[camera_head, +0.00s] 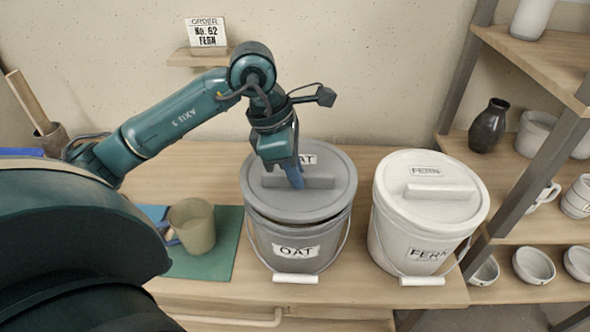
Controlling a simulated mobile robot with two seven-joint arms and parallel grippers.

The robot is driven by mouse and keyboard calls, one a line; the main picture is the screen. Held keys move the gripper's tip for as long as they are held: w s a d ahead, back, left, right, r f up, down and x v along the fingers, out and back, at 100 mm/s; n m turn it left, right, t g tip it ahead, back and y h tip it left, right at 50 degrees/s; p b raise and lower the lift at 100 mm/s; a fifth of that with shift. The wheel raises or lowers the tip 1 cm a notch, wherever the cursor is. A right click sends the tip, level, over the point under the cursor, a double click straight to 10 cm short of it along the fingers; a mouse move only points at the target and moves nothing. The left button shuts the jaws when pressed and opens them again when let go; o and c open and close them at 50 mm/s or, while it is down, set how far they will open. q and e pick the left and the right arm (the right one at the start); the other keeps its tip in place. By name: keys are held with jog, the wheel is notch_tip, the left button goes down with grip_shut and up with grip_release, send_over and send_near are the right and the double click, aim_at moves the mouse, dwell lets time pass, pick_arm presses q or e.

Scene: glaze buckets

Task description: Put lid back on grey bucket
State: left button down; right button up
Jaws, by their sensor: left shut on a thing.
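The grey bucket (265,245), labelled OAT, stands on the wooden table with its wire handle hanging at the front. Its grey lid (325,208), also labelled OAT, is over the bucket's top. A dark gap shows between the lid and the bucket rim at the front left, so the lid looks slightly raised or tilted there. My left gripper (296,176) reaches down from above and is shut on the bar handle of the lid. The far side of the rim is hidden under the lid. My right gripper is not in view.
A white bucket (405,235) labelled FERN stands close on the right with its lid (455,205) on. A tan mug (192,228) sits on a green mat (222,262) at left. Shelves (540,62) with pottery stand at right.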

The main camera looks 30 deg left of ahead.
pick_arm(q)
jog(key=shift+f+b, duration=0.85)
jog(key=shift+b, duration=0.3)
dwell(1.4)
dwell(0.4)
jog(key=c, duration=0.9)
grip_release()
jog(key=shift+r, duration=0.1)
jog(key=shift+r+p, duration=2.55)
jog(key=shift+r, duration=0.9)
jog(key=shift+c, duration=0.5)
grip_shut()
